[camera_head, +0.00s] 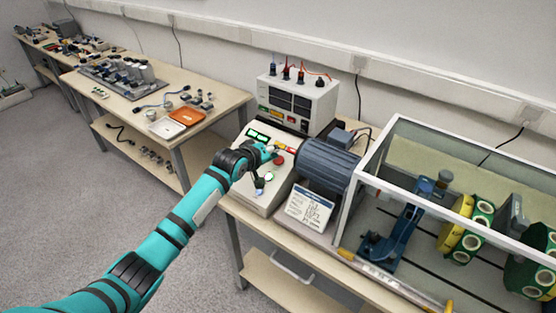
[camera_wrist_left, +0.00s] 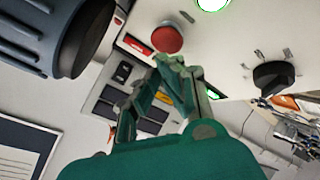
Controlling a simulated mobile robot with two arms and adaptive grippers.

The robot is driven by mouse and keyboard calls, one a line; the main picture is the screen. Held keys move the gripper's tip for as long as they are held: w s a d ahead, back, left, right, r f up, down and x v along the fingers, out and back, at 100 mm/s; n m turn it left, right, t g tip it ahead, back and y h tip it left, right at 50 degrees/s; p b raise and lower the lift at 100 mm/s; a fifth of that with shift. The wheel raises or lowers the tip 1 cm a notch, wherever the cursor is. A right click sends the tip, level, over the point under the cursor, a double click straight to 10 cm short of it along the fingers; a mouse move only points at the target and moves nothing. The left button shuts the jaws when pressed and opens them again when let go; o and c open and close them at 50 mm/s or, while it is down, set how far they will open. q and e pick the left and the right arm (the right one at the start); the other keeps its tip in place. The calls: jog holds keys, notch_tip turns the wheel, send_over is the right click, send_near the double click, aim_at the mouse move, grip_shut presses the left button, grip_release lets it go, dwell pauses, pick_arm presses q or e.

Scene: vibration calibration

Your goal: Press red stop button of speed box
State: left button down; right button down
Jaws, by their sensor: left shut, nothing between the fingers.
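The speed box (camera_head: 254,197) is a pale sloped console on the bench. Its round red stop button (camera_head: 279,160) shows in the head view just right of my left gripper (camera_head: 270,153). In the left wrist view the red button (camera_wrist_left: 168,38) lies right beyond the fingertips of my left gripper (camera_wrist_left: 172,62). The fingers are shut with nothing between them. I cannot tell whether the tips touch the button. A lit green button (camera_head: 269,176) sits near the red one, and a black knob (camera_wrist_left: 272,75) shows on the panel. My right gripper is not in view.
A blue-grey motor (camera_head: 327,165) stands close to the right of the speed box. A power supply (camera_head: 297,101) with cables stands behind it. A framed transparent enclosure (camera_head: 460,135) fills the bench's right side. Another table (camera_head: 180,82) with parts stands at the left.

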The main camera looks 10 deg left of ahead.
pick_arm(q)
jog(key=shift+f, duration=0.15)
dwell(0.7)
jog(key=shift+w+d+f, duration=0.1)
jog(key=shift+w+f, duration=0.05)
jog(key=shift+f, duration=0.1)
jog(key=shift+w+f+b, duration=0.1)
jog(key=shift+f+b, duration=0.25)
jog(key=shift+f, duration=0.05)
dwell(0.8)
jog(key=shift+s+r+p, duration=0.3)
jog(key=shift+r+p, duration=0.5)
jog(key=shift+p, duration=0.35)
jog(key=shift+s+r+p, duration=0.1)
jog(key=shift+r+p, duration=0.35)
jog(key=shift+p, duration=0.2)
jog(key=r+p, duration=0.1)
jog(key=s+r+p, duration=0.1)
jog(key=p, duration=0.1)
jog(key=a+r+p, duration=0.1)
jog(key=p, duration=0.1)
jog(key=shift+s+r, duration=0.3)
jog(key=shift+s, duration=0.1)
